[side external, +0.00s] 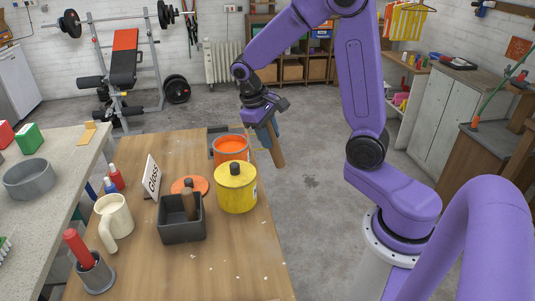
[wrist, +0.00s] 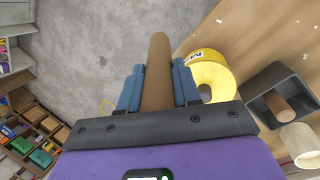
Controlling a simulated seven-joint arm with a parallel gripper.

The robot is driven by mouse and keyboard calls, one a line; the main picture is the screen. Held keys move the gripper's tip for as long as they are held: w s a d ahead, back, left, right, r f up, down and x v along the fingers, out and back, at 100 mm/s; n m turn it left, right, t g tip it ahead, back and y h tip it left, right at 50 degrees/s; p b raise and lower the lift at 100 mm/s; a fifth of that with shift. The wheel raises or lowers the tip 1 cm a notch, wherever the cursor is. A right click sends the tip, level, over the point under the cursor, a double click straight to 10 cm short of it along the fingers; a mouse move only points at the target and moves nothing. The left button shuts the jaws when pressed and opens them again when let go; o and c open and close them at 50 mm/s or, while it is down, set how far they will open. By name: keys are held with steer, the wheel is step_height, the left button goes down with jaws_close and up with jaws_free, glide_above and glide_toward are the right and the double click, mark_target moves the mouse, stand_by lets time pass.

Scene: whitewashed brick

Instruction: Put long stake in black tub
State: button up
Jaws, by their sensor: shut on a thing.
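My gripper (side external: 268,128) is shut on a long brown wooden stake (side external: 278,153). In the side external view the stake points down, tilted, just right of the yellow tin and past the table's edge. In the wrist view the stake (wrist: 157,75) sits between the two blue fingers (wrist: 158,88) with grey floor behind it. The black tub (side external: 182,232) stands on the wooden table, left of and nearer the camera than the gripper. A brown wooden peg (side external: 188,203) stands inside it. The tub (wrist: 291,78) is at the right in the wrist view.
A yellow tin (side external: 236,190) with a black knob stands between gripper and tub. An orange tin (side external: 231,150) is behind it. An orange disc (side external: 189,184), a "Glass" sign (side external: 152,177), a cream mug (side external: 115,220) and a grey holder (side external: 97,275) are nearby. The table's front right is clear.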

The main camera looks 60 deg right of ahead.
steer(key=v, duration=0.4)
steer(key=d+v, duration=0.1)
steer(key=v, duration=0.1)
steer(key=shift+s+r, duration=0.15)
steer(key=shift+s, duration=0.05)
steer(key=w+a+t+y, duration=0.1)
steer(key=w+a, duration=0.7)
steer(key=a, duration=0.4)
steer(key=w+a+t+y, duration=0.1)
steer(key=w+a+y, duration=0.1)
steer(key=w+a, duration=0.75)
step_height(320, 180, down, 15)
steer(key=s+a, duration=0.1)
steer(key=a, duration=0.1)
steer(key=shift+s+n, duration=0.4)
steer(key=o, duration=1.1)
